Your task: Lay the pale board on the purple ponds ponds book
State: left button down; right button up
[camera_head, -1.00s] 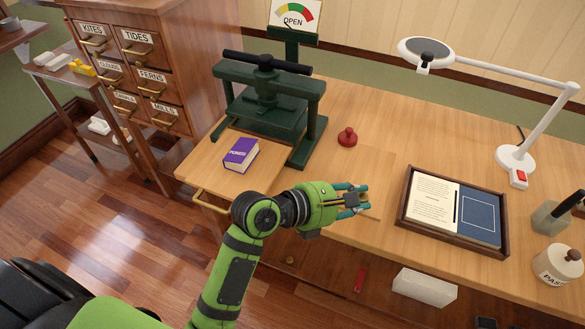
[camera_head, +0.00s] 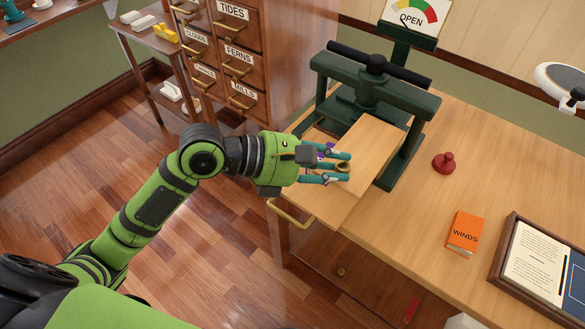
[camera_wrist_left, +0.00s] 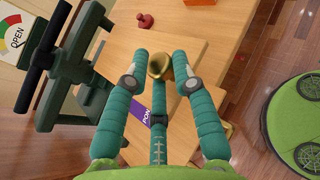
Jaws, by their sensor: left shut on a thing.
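My left gripper (camera_head: 346,166) is shut on the brass knob (camera_wrist_left: 160,65) of the pale board (camera_head: 372,148). The board lies roughly flat over the left end of the desk, in front of the green press; its bare top also shows in the left wrist view (camera_wrist_left: 182,42). The purple ponds book (camera_wrist_left: 140,112) is mostly hidden under the board and behind my fingers; part of its lettering shows in the wrist view. I cannot tell whether the board touches the book. My right gripper is in neither view.
The green press (camera_head: 425,110) stands close behind and right of the board. A red-knobbed stamp (camera_head: 444,162), an orange winds book (camera_head: 464,232) and a wooden tray (camera_head: 512,285) are on the desk to the right. A brass handle (camera_head: 290,214) sticks out at the left front edge.

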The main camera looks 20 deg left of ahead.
pick_arm(q)
jog(key=a+f, duration=0.2)
jog(key=f, duration=0.1)
jog(key=w+a+f+b, duration=0.1)
jog(key=a+f, duration=0.4)
jog(key=a, duration=0.1)
jog(key=shift+w+f+b, duration=0.2)
jog(key=shift+f+b, duration=0.1)
jog(key=shift+f, duration=0.1)
jog(key=shift+d, duration=0.1)
jog(key=c, duration=1)
grip_release()
jog(key=shift+f, duration=0.1)
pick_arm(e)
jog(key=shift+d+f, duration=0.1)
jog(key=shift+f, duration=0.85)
pick_arm(q)
jog(key=v, duration=1.2)
jog(key=shift+b, duration=0.4)
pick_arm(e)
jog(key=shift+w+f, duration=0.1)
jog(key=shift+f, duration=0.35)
